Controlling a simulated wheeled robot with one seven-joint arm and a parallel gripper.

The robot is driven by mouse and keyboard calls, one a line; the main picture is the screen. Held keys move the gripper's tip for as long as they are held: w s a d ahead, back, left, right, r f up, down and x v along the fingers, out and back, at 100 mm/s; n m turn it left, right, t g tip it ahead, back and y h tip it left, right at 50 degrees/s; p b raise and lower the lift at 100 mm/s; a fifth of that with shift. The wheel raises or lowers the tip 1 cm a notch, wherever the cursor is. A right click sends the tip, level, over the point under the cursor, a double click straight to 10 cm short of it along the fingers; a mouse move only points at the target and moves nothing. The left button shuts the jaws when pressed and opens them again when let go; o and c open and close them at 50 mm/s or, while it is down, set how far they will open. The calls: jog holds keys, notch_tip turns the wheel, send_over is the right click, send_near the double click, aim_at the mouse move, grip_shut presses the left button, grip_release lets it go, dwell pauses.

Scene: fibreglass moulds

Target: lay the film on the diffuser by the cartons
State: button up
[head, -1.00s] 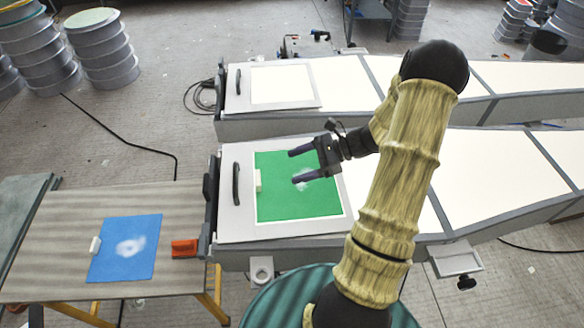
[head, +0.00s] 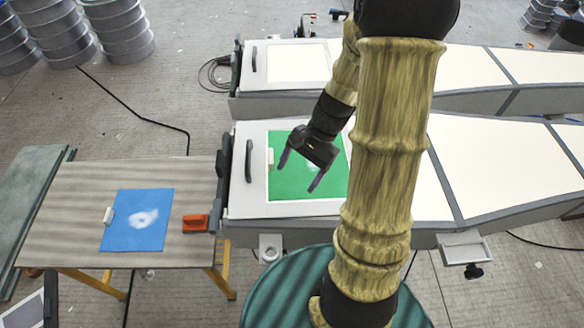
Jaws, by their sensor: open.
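A green film (head: 285,187) with a pale blurred patch and a small cream tab on its left edge lies on the white diffuser panel (head: 240,205) of the near light table. A blue film (head: 120,232) with a white ring-like patch and a white tab lies on a wooden-topped table (head: 75,200) at the left. My gripper (head: 302,174) is open and empty, its two dark fingers pointing down over the green film. I cannot tell whether they touch it. I cannot make out any cartons.
A second light table (head: 300,65) stands behind, its white panel bare. A red block (head: 195,223) sits at the wooden table's right edge. Stacked round cans (head: 120,30) stand at the back left. Another panel (head: 22,312) shows at the lower left corner.

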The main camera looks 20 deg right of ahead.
jog(key=s+a+r+n+t+h, duration=0.3)
jog(key=r+n+h, duration=0.2)
jog(key=n, duration=0.6)
jog(key=shift+a+r+t, duration=0.15)
jog(key=shift+r+t, duration=0.25)
jog(key=shift+r, duration=0.05)
